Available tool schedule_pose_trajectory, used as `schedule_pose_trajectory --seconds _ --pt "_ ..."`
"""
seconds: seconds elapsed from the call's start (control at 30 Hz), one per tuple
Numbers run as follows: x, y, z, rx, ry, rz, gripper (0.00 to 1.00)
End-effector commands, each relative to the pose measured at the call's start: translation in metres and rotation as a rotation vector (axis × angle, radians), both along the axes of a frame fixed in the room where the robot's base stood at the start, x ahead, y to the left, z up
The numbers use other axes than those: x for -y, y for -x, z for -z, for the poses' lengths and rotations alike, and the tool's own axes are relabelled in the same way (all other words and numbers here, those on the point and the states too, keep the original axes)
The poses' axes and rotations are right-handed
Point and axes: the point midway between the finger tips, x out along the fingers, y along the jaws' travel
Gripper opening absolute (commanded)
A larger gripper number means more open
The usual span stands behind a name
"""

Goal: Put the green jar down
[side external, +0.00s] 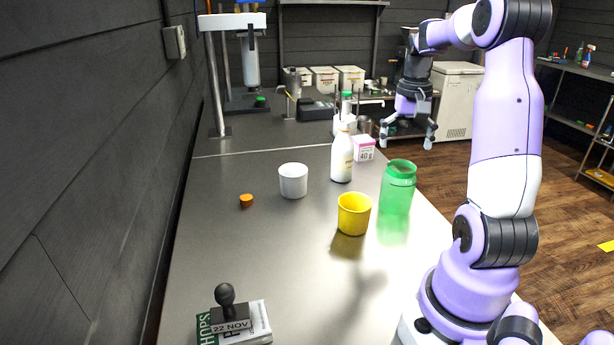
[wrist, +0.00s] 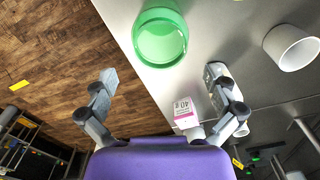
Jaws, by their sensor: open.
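The green jar (side external: 397,188) stands upright on the metal table, near its right edge, in the side external view. In the wrist view the green jar (wrist: 160,40) is at the top, above the gap between my fingers. My gripper (side external: 408,140) is open and empty. It hangs above and behind the jar in the side view, out past the table's right edge. In the wrist view my gripper (wrist: 160,92) has its fingers spread wide, and neither touches the jar.
A yellow cup (side external: 353,214), a white cup (side external: 293,181), a white bottle (side external: 342,157) and a pink-and-white box (side external: 363,148) stand near the jar. An orange cap (side external: 246,201) lies at left. A stamp (side external: 229,308) rests on a book in front. The table's front middle is clear.

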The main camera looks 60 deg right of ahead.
Motion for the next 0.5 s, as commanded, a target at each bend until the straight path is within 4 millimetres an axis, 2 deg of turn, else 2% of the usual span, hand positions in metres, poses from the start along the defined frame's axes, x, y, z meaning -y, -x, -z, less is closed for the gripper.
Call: schedule_pose_trajectory --seconds 0.17,0.27,0.37,0.4,0.5 --pt "-0.005 -0.004 -0.020 0.005 0.008 -0.019 1.00" --pt "-0.031 -0.020 -0.030 0.029 0.041 -0.118 1.00" --pt "-0.084 -0.043 -0.042 0.087 0.104 -0.309 1.00" --pt "-0.110 -0.049 -0.045 0.117 0.129 -0.398 1.00" --pt "-0.172 -0.054 -0.048 0.206 0.190 -0.625 1.00"
